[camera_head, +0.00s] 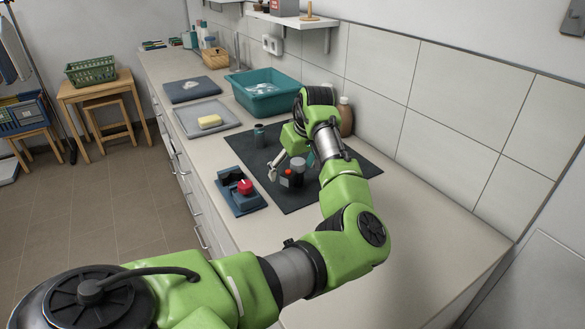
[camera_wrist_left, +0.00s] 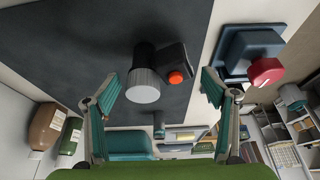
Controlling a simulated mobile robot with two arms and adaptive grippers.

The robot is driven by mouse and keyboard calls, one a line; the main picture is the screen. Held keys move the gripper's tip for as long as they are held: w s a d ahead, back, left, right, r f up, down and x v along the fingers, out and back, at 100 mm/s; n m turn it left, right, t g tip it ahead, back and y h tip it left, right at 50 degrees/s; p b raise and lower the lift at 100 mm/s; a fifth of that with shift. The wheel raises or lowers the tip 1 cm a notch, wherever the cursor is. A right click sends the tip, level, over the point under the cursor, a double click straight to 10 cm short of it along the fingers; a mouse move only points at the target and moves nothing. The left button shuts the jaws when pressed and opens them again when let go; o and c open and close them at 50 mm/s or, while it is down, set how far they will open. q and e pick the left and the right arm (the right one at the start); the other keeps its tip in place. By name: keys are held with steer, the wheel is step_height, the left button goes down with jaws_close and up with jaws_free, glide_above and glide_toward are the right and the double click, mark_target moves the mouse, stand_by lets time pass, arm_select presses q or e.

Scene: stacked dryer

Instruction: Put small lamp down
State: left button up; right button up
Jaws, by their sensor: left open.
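The small lamp (camera_wrist_left: 144,78) seems to be the dark piece with a pale grey ribbed round end, joined to or touching a small dark box with an orange-red button (camera_wrist_left: 176,77). In the head view the lamp (camera_head: 298,164) is on the dark mat (camera_head: 345,167), partly hidden by my arm. My left gripper (camera_head: 291,168) is open over the mat at the lamp. In the left wrist view its fingers (camera_wrist_left: 160,84) are spread on either side of the lamp and button box, with visible gaps to both. My right gripper is not in view.
A blue holder with a red knob (camera_head: 244,187) lies beside the mat's left edge. A small dark cylinder (camera_head: 259,135) and a brown bottle (camera_head: 345,118) stand farther back. Behind are a teal tub (camera_head: 255,103) and a grey tray with a yellow sponge (camera_head: 210,121). The near right counter is clear.

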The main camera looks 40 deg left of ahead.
arm_select(q)
steer(key=b+v, duration=0.1)
steer(key=v, duration=1.1)
steer(key=shift+r, duration=0.1)
